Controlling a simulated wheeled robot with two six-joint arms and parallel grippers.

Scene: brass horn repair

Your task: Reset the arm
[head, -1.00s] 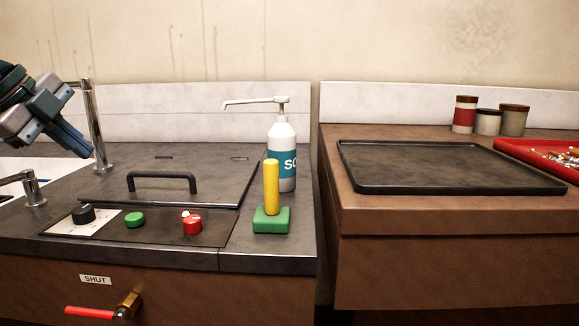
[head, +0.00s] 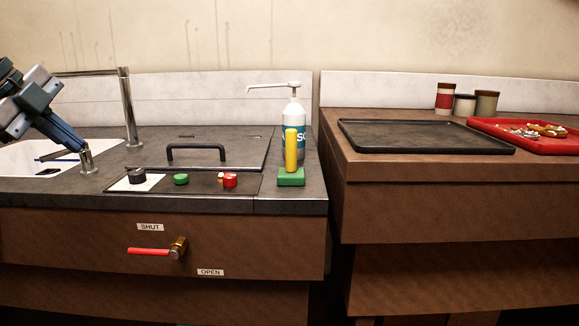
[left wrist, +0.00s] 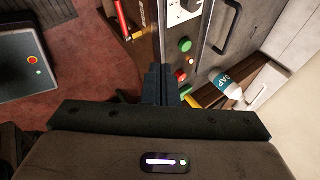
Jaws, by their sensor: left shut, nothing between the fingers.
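My left gripper (head: 82,146) comes in from the left in the head view, in front of the sink and faucets. Its fingers are shut with nothing between them. In the left wrist view the shut gripper (left wrist: 164,72) points over the counter's front edge and control panel. My right gripper is not in view. Nothing is held.
The counter has a white sink (head: 22,156), a tall faucet (head: 128,105), a handled lid (head: 197,152), buttons, a soap bottle (head: 294,115) and a yellow-handled green block (head: 291,178). A red-handled valve (head: 150,252) sticks out below. Right stand a black tray (head: 420,137) and red tray (head: 545,146).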

